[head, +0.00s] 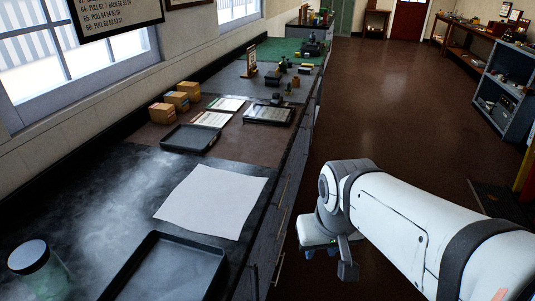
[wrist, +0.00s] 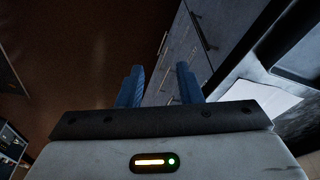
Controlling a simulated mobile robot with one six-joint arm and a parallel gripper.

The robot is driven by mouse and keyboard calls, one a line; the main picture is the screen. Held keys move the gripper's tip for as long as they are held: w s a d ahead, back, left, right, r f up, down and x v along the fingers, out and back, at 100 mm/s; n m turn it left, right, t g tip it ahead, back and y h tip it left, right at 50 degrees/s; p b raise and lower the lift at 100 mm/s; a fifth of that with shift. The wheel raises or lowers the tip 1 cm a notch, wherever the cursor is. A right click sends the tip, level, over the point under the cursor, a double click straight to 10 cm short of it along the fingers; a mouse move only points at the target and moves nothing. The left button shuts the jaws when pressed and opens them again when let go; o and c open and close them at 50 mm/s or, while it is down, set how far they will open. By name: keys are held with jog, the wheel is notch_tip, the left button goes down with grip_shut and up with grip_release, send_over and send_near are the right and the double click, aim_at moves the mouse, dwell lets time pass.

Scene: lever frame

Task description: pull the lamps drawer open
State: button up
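My gripper (head: 328,260) hangs to the right of the counter's drawer fronts, over the aisle. In the wrist view its two blue fingers (wrist: 159,80) are apart with nothing between them, so it is open. Grey drawer fronts (wrist: 180,55) with thin metal bar handles lie beyond the fingers; one handle (wrist: 201,33) is upper right of them and a smaller one (wrist: 163,43) is above the gap. In the head view the fronts show at a steep angle, with handles (head: 279,268) near the gripper. The visible drawers look shut. No label is legible, so I cannot tell which is the lamps drawer.
The dark counter top carries a white sheet (head: 212,200), a black tray (head: 172,272), a smaller tray (head: 190,138) and a glass jar (head: 38,272). The brown floor (head: 375,110) right of the counter is clear. Grey shelves (head: 503,90) stand at the far right.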

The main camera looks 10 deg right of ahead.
jog(key=shift+d+f, duration=0.1)
jog(key=m+t+y+b, duration=0.1)
jog(key=m+t+b, duration=0.95)
jog(key=b, duration=0.95)
send_near(284, 190)
jog(key=s+d+r, duration=0.2)
jog(key=d, duration=0.3)
jog(key=w+a+f+y+b, duration=0.1)
jog(key=w+f+b, duration=0.1)
jog(key=w, duration=0.2)
jog(key=w+a+f+m+t+y+b, duration=0.1)
jog(key=w+a+f+y+b, duration=0.1)
jog(key=w, duration=0.2)
jog(key=w+a+f+t+y+b, duration=0.1)
jog(key=w+a+f+b, duration=0.1)
jog(key=w, duration=0.2)
jog(key=shift+a+f+m+y, duration=0.2)
jog(key=shift+f+m+y, duration=0.15)
jog(key=shift+f+y, duration=0.05)
